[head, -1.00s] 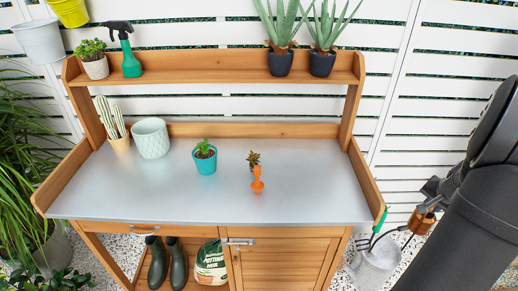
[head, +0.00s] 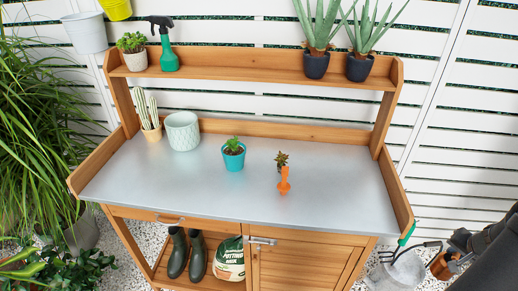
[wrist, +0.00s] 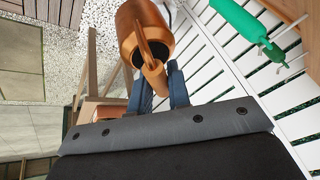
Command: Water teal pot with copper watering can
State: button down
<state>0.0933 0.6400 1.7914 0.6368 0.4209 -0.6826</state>
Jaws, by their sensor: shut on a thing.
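The teal pot (head: 234,160) with a small green plant stands upright on the middle of the grey bench top. The copper watering can (head: 441,265) is at the lower right of the head view, beyond the bench's right side. In the wrist view the copper can (wrist: 136,27) is between the fingers of my gripper (wrist: 160,88), which is shut on it. In the head view the gripper (head: 462,240) is partly cut off by the right edge. The can is well away from the teal pot.
A pale ribbed pot (head: 183,131) and a cactus (head: 148,112) are at the back left. A grey bucket (head: 400,271) with tools is beside the can.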

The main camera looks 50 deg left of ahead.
jog(key=shift+r, duration=0.1)
dwell(0.6)
jog(key=s+a+r+n+g+y, duration=0.1)
jog(key=s+a+r+n, duration=0.2)
jog(key=r, duration=0.4)
jog(key=s+a+r+n+g, duration=0.1)
jog(key=a+r+n, duration=0.2)
jog(key=a+r, duration=0.3)
jog(key=s+a+r+n+g+y, duration=0.1)
jog(key=s+a+r+n, duration=0.2)
jog(key=r, duration=0.5)
jog(key=s+a+f+n+g, duration=0.1)
jog(key=s+a+f+n, duration=0.1)
jog(key=s+a, duration=1.05)
jog(key=s+a+f+n+g, duration=0.1)
jog(key=s+a+n, duration=0.1)
jog(key=s+a, duration=1.05)
jog(key=s+a+f, duration=0.1)
jog(key=a, duration=2.3)
jog(key=shift+s, duration=0.15)
